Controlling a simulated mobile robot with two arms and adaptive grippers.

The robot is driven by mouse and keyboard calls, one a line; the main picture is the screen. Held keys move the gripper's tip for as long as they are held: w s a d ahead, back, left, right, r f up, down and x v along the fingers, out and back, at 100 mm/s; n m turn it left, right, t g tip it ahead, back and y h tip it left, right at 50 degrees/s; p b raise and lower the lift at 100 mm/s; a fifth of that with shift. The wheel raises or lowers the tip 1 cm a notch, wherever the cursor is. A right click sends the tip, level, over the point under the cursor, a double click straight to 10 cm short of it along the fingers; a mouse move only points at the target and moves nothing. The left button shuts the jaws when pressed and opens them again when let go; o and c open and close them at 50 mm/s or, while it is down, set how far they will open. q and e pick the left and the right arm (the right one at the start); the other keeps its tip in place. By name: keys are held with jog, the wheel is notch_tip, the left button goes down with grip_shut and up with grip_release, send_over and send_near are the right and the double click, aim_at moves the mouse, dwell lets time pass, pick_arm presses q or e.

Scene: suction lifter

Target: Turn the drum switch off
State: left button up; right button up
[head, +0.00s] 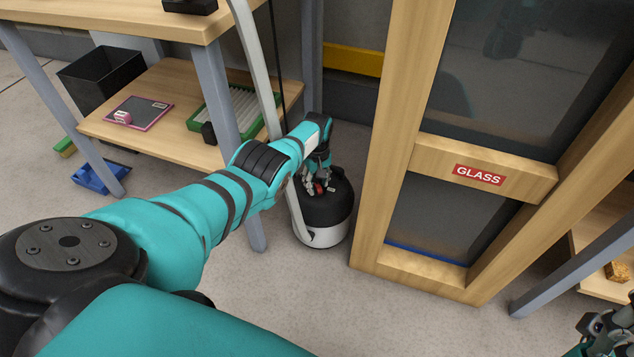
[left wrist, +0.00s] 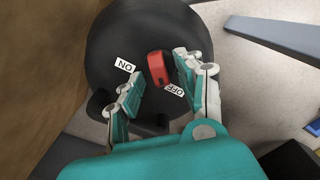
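The drum (head: 333,212) stands on the floor, with a black top and a white lower body. In the left wrist view its round black top (left wrist: 110,35) carries a red switch (left wrist: 157,67). A white ON label (left wrist: 125,65) lies on one side of the switch and an OFF label (left wrist: 174,90) on the other. My left gripper (left wrist: 156,82) is open over the top, its fingers apart with the switch between or just beyond the tips. I cannot tell whether they touch it. My right gripper (head: 604,330) is partly cut off at the bottom right, away from the drum.
A wooden frame with a GLASS sign (head: 479,175) stands just right of the drum. A wooden workbench (head: 115,22) with a lower shelf (head: 160,78) is at the left, its grey leg (head: 222,95) near my left arm. A grey tube (head: 256,70) runs down to the drum.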

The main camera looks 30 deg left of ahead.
aim_at(317, 184)
dwell(0.3)
pick_arm(q)
notch_tip(317, 184, up, 12)
dwell(0.6)
dwell(0.3)
